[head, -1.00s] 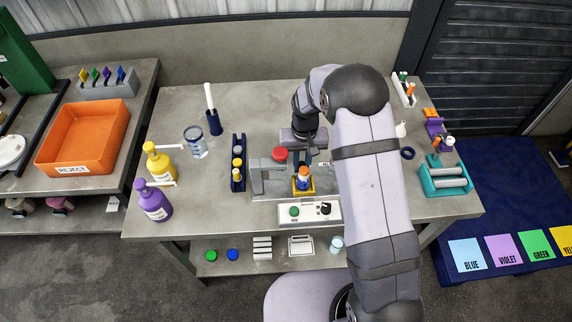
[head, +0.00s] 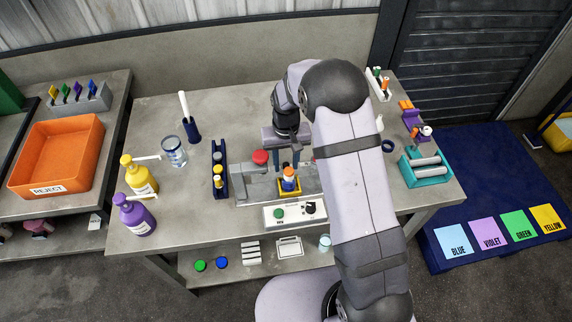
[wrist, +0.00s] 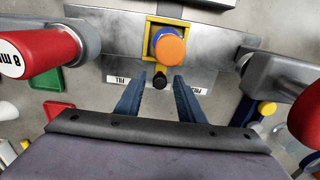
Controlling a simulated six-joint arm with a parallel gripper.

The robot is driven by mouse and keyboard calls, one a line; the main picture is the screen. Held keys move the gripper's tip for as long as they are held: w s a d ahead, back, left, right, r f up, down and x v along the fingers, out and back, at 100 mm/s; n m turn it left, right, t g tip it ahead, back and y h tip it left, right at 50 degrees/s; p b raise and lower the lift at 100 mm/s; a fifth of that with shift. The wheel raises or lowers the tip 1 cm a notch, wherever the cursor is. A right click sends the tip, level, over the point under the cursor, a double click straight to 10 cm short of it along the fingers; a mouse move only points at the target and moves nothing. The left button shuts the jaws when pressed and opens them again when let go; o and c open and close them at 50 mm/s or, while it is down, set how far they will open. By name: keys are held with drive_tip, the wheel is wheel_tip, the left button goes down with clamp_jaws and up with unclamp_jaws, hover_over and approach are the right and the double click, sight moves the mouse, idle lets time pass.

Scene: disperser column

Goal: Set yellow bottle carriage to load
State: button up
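The yellow carriage (head: 289,194) sits in the grey metal station in the middle of the table. It holds a small bottle (head: 289,184) with an orange cap. In the wrist view the yellow carriage frame (wrist: 151,31) surrounds the orange cap (wrist: 170,50), and a black knob (wrist: 159,82) sticks out on my gripper's side. My gripper (wrist: 160,84) is open, with one blue finger on each side of the knob and gaps showing. In the head view my gripper (head: 288,166) is just behind the carriage. FILL (wrist: 117,79) and a second, partly hidden label flank the knob.
A red knob (head: 260,157) stands left of the carriage. A control box (head: 293,215) with a green button is in front. A dark rack (head: 219,170), yellow pump bottle (head: 139,176) and purple pump bottle (head: 134,217) stand left. A teal roller stand (head: 426,170) is right.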

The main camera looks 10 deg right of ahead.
drive_tip(key=shift+r+b, duration=0.7)
drive_tip(key=shift+r, duration=2.3)
drive_tip(key=shift+d, duration=0.35)
drive_tip(key=s+d+r+t+h, duration=0.1)
drive_tip(key=d+r, duration=0.1)
drive_tip(key=d, duration=0.3)
drive_tip(key=s+d+r+n+t+b, duration=0.1)
drive_tip(key=s+d+r, duration=0.1)
drive_tip(key=d, duration=0.3)
drive_tip(key=s+d+r+h+b, duration=0.1)
drive_tip(key=s+d+r, duration=0.1)
drive_tip(key=d+r, duration=0.1)
drive_tip(key=shift+d+r+n+t+h, duration=0.1)
drive_tip(key=shift+d+n+t+h, duration=0.25)
drive_tip(key=shift+d, duration=0.55)
drive_tip(key=s+a+f+m+g+y+p, duration=0.1)
drive_tip(key=s+a+f, duration=0.1)
drive_tip(key=s+a, duration=0.3)
drive_tip(key=s+a+f+g+y+p, duration=0.1)
drive_tip(key=s+a, duration=0.4)
drive_tip(key=s, duration=0.8)
drive_tip(key=shift+s+a+f+m+g+y, duration=0.25)
drive_tip(key=shift+s+f+m+g+y, duration=0.1)
drive_tip(key=shift+s+f, duration=0.05)
